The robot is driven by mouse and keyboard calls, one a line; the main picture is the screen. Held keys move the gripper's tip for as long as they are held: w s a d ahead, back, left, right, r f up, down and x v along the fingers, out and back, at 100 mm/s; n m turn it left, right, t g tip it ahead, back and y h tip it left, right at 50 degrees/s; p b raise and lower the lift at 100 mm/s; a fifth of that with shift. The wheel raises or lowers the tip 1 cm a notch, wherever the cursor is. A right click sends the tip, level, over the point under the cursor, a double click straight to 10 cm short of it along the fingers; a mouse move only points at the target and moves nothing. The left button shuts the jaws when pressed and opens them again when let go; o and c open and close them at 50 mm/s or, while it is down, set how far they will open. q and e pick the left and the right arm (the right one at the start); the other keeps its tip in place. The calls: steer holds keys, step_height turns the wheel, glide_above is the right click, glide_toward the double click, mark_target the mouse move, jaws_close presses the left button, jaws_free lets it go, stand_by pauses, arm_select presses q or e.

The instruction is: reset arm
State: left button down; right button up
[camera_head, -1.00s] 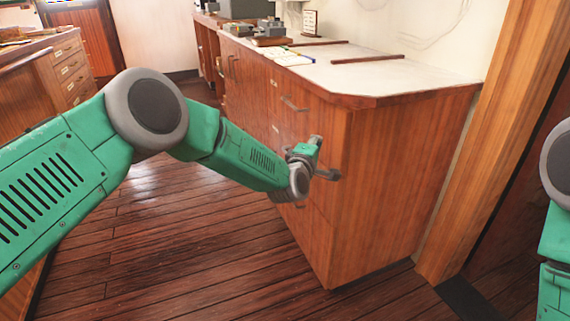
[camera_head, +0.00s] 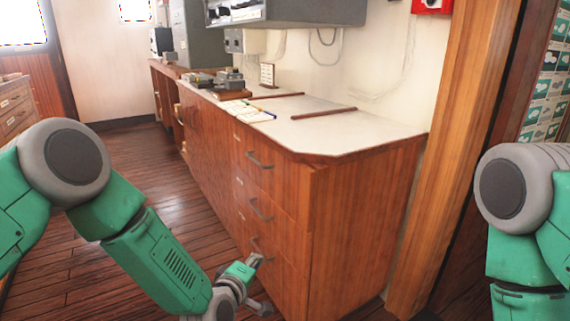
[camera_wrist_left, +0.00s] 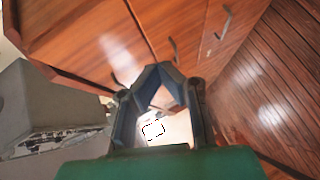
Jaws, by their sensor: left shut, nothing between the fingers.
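My left arm comes in from the left in the head view, bent down at the elbow. Its gripper (camera_head: 264,308) is low in front of the wooden drawer cabinet (camera_head: 365,235), near the bottom of the picture. In the left wrist view the two dark fingers (camera_wrist_left: 160,72) meet at their tips, shut with nothing between them. Part of my right arm shows at the right edge of the head view; its gripper is out of view.
The cabinet's drawers have metal handles (camera_head: 260,160) and look shut. Its white top (camera_head: 330,132) carries papers, a pencil and small devices. A wooden post (camera_head: 455,150) stands right of it. Plank floor (camera_head: 150,180) lies open to the left.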

arm_select(q)
steer(key=s+a+f+m+g+p, duration=0.1)
steer(key=s+f+m+g, duration=0.15)
steer(key=s, duration=0.35)
steer(key=s+a+f+m+g+p, duration=0.1)
steer(key=s+a+f+m+g, duration=0.1)
steer(key=s+f, duration=0.3)
steer(key=s+a+m+g+y+p, duration=0.2)
steer(key=s+a+m+g, duration=0.2)
steer(key=s, duration=1.1)
steer(key=s+a+r+m+g+y+p, duration=0.1)
steer(key=s+a+m+g, duration=0.3)
steer(key=s+a, duration=0.6)
steer(key=s+g+y+p, duration=0.1)
steer(key=s, duration=0.3)
steer(key=shift+s+r+p, duration=0.15)
steer(key=shift+s+p, duration=0.2)
steer(key=shift+s, duration=0.05)
arm_select(e)
step_height(320, 180, up, 7)
steer(key=d, duration=0.1)
steer(key=shift+d, duration=0.15)
arm_select(q)
steer(key=shift+a, duration=0.4)
arm_select(e)
steer(key=shift+a+r, duration=0.2)
steer(key=shift+a, duration=0.1)
arm_select(q)
steer(key=shift+d, duration=0.1)
